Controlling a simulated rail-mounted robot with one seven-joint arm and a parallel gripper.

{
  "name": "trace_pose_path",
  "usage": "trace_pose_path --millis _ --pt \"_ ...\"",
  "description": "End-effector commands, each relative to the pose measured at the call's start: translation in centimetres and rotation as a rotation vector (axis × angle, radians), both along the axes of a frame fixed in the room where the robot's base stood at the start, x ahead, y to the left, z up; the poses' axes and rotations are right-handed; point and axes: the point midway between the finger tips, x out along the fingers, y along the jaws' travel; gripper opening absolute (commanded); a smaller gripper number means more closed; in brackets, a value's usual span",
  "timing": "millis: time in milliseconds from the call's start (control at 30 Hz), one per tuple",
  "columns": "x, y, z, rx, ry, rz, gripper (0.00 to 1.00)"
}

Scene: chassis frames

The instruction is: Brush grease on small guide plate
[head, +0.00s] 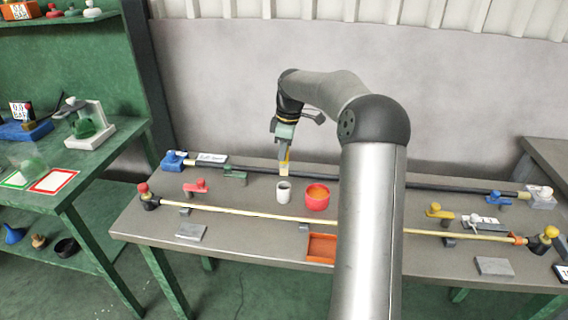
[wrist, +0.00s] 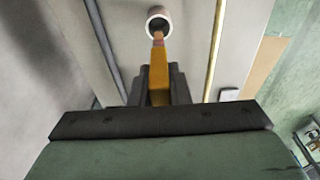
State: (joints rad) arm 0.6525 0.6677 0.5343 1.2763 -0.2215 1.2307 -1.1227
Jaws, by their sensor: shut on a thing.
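My gripper (head: 285,148) is shut on a brush with a yellow-orange handle (wrist: 158,78) and points it downward. The brush (head: 284,168) hangs just above a small white cup (head: 283,194) on the bench. In the wrist view the brush's reddish tip (wrist: 158,40) overlaps the near rim of the white cup (wrist: 160,14). I cannot tell whether the tip touches it. A flat grey plate (head: 191,232) lies at the bench's front left, and another grey plate (head: 494,266) lies at the front right. I cannot tell which is the small guide plate.
A red-orange cup (head: 317,197) stands right of the white cup. A long pale rod (head: 260,213) and a dark rod (head: 400,184) run across the bench (head: 250,243). An orange tray (head: 322,247) lies at the front, partly hidden by my arm. Green shelves (head: 100,160) stand left.

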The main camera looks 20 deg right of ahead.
Motion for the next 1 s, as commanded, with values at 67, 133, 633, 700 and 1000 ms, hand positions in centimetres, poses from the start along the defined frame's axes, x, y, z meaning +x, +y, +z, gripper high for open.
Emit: trace_pose_path --millis 67,133,633,700,1000 --pt "0.0 0.0 0.0 0.0 0.0 0.0 0.0" --pt "-0.1 -0.2 0.2 0.001 0.001 0.0 0.0" --pt "-5.6 -8.2 0.6 0.004 0.004 0.003 0.0" --pt "-6.0 -8.8 0.4 0.0 0.002 0.001 0.0" --pt "-6.3 -9.1 -1.6 0.0 0.0 0.0 0.0"
